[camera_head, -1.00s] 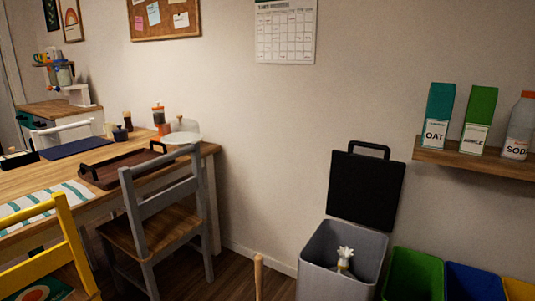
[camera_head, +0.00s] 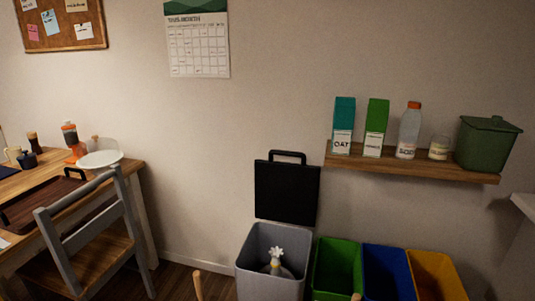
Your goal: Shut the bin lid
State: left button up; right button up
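The grey bin (camera_head: 258,284) stands on the floor against the wall, low in the middle of the view. Its black lid (camera_head: 287,193) is open and stands upright behind the bin, with a black loop handle (camera_head: 288,155) at its top edge. A white flower-shaped item (camera_head: 275,257) shows inside the bin. Neither of my grippers can be made out in this view.
Green (camera_head: 336,266), blue (camera_head: 387,275) and yellow (camera_head: 436,277) open bins stand to the right. A wall shelf (camera_head: 430,167) above them holds cartons, a bottle, a jar and a green container (camera_head: 485,143). A grey chair (camera_head: 88,240) and a table (camera_head: 147,200) are at left.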

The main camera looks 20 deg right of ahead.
aim_at(285, 192)
jog(key=z, duration=1.05)
jog(key=i+j+z, duration=0.2)
jog(key=z, duration=0.25)
jog(key=i+j+z, duration=0.15)
jog(key=j+z, duration=0.15)
jog(key=z, duration=0.2)
jog(key=i+j+z, duration=0.15)
jog(key=j, duration=0.2)
jog(key=i+j+z, duration=0.2)
jog(key=j, duration=0.2)
jog(key=k, duration=0.1)
